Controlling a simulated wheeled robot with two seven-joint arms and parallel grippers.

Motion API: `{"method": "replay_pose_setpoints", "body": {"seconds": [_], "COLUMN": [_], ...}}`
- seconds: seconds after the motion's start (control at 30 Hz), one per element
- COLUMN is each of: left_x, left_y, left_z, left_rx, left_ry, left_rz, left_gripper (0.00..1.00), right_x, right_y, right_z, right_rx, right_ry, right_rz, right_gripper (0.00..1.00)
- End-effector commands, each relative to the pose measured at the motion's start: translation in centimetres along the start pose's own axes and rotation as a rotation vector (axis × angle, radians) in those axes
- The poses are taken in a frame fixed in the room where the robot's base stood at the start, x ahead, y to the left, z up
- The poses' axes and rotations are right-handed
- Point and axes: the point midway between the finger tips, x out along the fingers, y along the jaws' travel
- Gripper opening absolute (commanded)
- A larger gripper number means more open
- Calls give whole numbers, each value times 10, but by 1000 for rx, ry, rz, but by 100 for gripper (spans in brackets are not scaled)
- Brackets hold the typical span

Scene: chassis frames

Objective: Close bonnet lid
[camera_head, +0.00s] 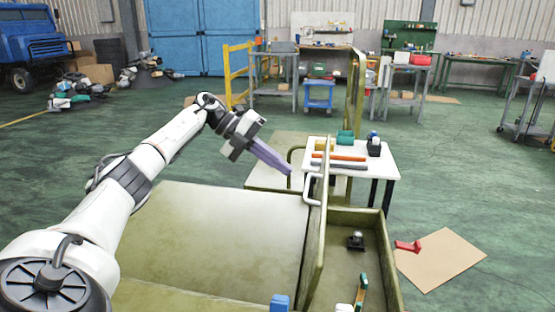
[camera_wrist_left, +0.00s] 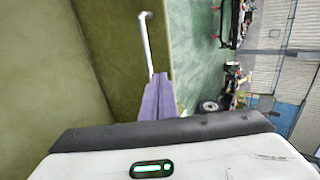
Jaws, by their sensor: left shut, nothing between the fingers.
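The bonnet lid (camera_head: 319,240) is an olive panel standing upright, seen nearly edge-on, along the left side of an open olive compartment (camera_head: 394,275). A pale bar handle (camera_head: 308,190) sits on the lid's left face; the handle also shows in the left wrist view (camera_wrist_left: 146,45). My left gripper (camera_head: 287,170) has its purple fingers shut and empty. Its tips are close to the handle's upper end; I cannot tell whether they touch. In the left wrist view the fingers (camera_wrist_left: 158,97) point toward the handle and lid. My right gripper is out of view.
A flat olive panel (camera_head: 210,240) lies left of the lid. The open compartment holds a small black part (camera_head: 355,240) and a green-and-orange tool (camera_head: 361,290). A white table (camera_head: 385,165) with tools stands behind. A cardboard sheet (camera_head: 440,262) lies on the floor at right.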

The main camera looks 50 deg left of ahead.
Motion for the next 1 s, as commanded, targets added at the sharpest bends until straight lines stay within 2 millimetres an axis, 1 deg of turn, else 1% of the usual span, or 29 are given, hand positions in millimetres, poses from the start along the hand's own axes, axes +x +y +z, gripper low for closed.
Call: {"method": "replay_pose_setpoints", "body": {"seconds": [0.03, 0.2, 0.4, 0.6, 1.0], "left_x": [14, 49, 74, 83, 84], "left_y": [1, 0, -14, -19, -21], "left_z": [-1, -1, 0, 0, 0], "left_rx": [1, 0, 2, 1, 1], "left_ry": [5, 3, 2, 0, 0], "left_rz": [0, -1, -2, -1, 3], "left_gripper": [0, 0, 0, 0, 0], "right_x": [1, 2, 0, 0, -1], "right_y": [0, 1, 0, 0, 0], "right_z": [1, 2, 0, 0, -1], "right_rx": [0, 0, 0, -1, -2], "right_ry": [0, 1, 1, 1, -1], "right_rz": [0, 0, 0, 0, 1], "right_gripper": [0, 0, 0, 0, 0]}}
